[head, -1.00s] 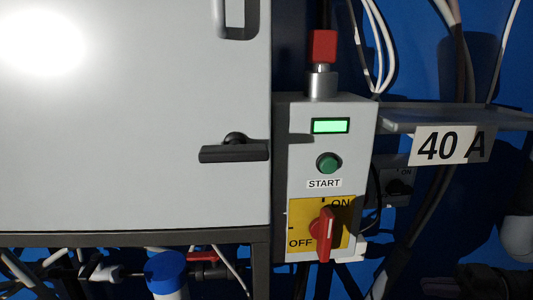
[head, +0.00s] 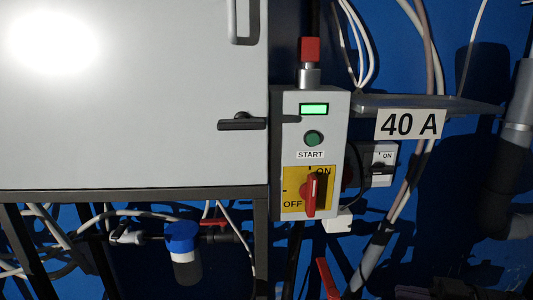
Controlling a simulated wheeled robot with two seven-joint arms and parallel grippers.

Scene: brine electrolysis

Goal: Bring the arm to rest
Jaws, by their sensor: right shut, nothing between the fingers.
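My right gripper (head: 452,292) shows only as a dark shape at the bottom edge, right of centre. It is shut and empty, apart from the control box and its switch. The grey control box (head: 340,110) has a lit green display (head: 314,109), a green START button (head: 314,138) and a red rotary switch handle (head: 311,197) on a yellow plate marked ON and OFF. The handle stands nearly upright, its upper end beside the ON label. My left gripper is not in view.
A large pale cabinet (head: 130,130) with a dark latch (head: 241,122) fills the left. A blue-capped canister (head: 183,245) hangs at lower left.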

